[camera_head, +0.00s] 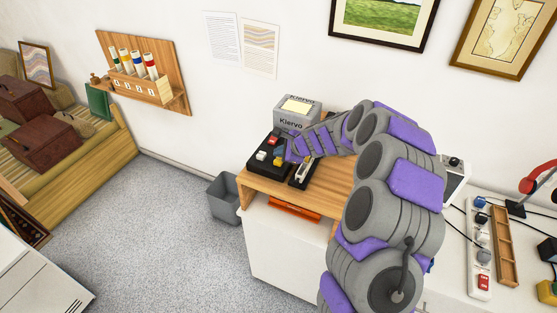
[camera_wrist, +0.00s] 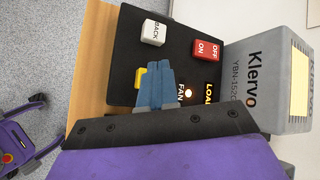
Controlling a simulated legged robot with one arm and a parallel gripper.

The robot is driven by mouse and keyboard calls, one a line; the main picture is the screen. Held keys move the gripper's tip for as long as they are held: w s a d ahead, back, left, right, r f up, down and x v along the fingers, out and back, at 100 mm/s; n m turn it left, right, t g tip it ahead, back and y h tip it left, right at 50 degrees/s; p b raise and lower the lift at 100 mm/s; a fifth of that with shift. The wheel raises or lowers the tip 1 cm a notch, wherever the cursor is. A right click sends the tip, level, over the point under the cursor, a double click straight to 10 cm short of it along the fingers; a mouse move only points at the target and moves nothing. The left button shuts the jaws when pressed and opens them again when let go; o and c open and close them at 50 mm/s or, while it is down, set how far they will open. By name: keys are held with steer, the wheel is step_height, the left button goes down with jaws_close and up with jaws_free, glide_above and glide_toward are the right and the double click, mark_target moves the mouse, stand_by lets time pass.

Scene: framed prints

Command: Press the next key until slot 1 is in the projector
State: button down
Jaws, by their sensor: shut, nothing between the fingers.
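A black key panel (camera_wrist: 125,45) lies on the wooden desk top; it also shows in the head view (camera_head: 257,168). It carries a white key marked BACK (camera_wrist: 154,31), a red OFF/ON switch (camera_wrist: 207,49) and a yellow key (camera_wrist: 140,77). My gripper (camera_wrist: 160,68) is shut and empty, its blue fingers over the panel and hiding part of the yellow key. I cannot tell whether they touch it, and no key marked NEXT is readable. FAN and LOA… labels flank a small lit lamp (camera_wrist: 188,92). The grey Klervo unit (camera_wrist: 268,75) stands beside the panel; no slot number shows.
The wooden desk (camera_head: 262,195) ends near the panel, with a grey bin (camera_head: 222,195) on the floor beside it. A black tray-like item (camera_head: 303,172) lies right of the panel. My arm covers the desk's right part. Grey floor to the left is clear.

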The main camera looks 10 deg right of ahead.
mark_target(280, 161)
steer(key=shift+f, duration=0.15)
steer(key=shift+f, duration=0.2)
steer(key=shift+s+f+b, duration=0.1)
steer(key=shift+f+b, duration=0.4)
steer(key=shift+f, duration=0.35)
stand_by(1.1)
steer(key=shift+r, duration=0.15)
steer(key=shift+r+p, duration=1.15)
step_height(280, 161, up, 5)
steer(key=p, duration=0.4)
steer(key=shift+p, duration=0.35)
stand_by(0.3)
